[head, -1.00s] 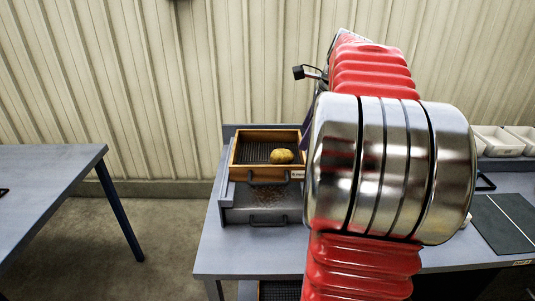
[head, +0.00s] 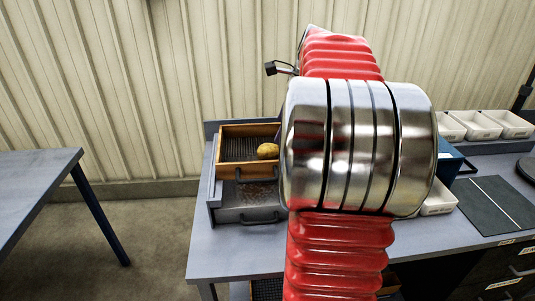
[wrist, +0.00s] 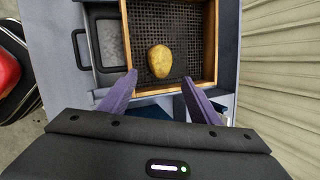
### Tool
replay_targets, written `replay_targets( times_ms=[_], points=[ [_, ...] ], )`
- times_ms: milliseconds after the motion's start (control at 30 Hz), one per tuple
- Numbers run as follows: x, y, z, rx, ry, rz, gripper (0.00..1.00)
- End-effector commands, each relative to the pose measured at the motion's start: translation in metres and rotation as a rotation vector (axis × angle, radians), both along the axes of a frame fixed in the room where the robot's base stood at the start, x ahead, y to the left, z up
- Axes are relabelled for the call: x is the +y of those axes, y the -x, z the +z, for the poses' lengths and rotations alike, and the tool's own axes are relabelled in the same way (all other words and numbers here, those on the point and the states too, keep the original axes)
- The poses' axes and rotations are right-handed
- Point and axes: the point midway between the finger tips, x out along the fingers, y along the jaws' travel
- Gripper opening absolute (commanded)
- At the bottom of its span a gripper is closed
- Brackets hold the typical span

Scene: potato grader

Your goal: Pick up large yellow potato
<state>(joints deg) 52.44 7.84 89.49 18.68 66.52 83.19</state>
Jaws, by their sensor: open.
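A large yellow potato (head: 267,151) lies on the dark mesh of a wooden-framed sieve tray (head: 222,143). In the wrist view the potato (wrist: 160,60) sits toward the lower middle of the tray (wrist: 209,45), close to its lower wooden edge. My gripper (wrist: 158,80) is open and empty, its two purple fingers pointing toward the tray on either side of the potato's line. The potato lies just past the fingertips, roughly centred between them. In the head view my arm hides the gripper's jaws.
Below the tray is a grey drawer unit with a black handle (head: 260,214), on a grey workbench (head: 215,263). White bins (head: 480,124), a blue box (head: 449,160) and a dark mat (head: 492,206) lie to the right. Another table (head: 35,190) stands left across open floor.

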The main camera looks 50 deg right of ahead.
Motion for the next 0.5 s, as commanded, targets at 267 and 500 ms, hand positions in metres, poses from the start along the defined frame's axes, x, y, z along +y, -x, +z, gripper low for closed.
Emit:
replay_targets(
  times_ms=[267, 500],
  points=[
    [-0.001, -0.018, -0.041, 0.001, -0.002, 0.002, 0.57],
    [-0.002, -0.027, -0.060, 0.001, 0.000, 0.002, 0.57]
  ],
)
